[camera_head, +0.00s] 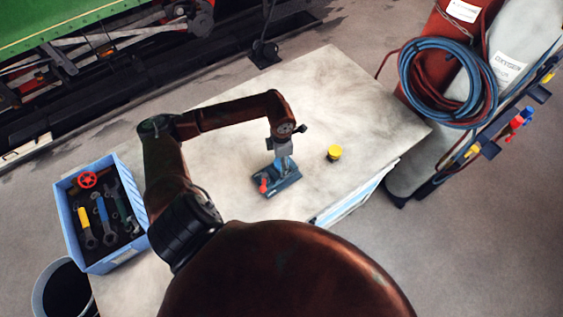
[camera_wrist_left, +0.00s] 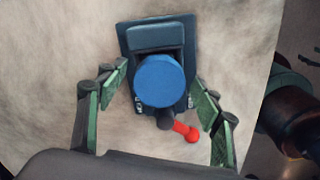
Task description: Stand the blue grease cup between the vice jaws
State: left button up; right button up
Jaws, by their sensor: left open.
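The dark blue-grey vice (camera_head: 287,181) stands on the pale table top, its red handle knob (camera_head: 263,186) toward the lower left; the vice (camera_wrist_left: 153,37) also fills the upper middle of the left wrist view. The blue grease cup (camera_wrist_left: 160,80) shows there as a round blue top, seemingly upright at the vice jaws; how deep it sits between them is hidden. In the head view a small blue patch of it (camera_head: 281,163) shows under the gripper. My left gripper (camera_wrist_left: 160,94) is open, its green-padded fingers on either side of the cup with gaps. My right gripper is out of view.
A yellow cup (camera_head: 334,154) stands on the table right of the vice. A blue crate of tools (camera_head: 93,171) is at the left, with a bucket (camera_head: 42,300) below it. Gas cylinders with coiled hoses stand beyond the right edge. The table's far part is clear.

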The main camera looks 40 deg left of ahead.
pick_arm(q)
jog(key=shift+o, duration=0.7)
jog(key=shift+r, duration=0.15)
jog(key=shift+r+p, duration=0.35)
jog(key=shift+r, duration=0.2)
jog(key=shift+r+p, duration=1.15)
jog(key=shift+r, duration=1.7)
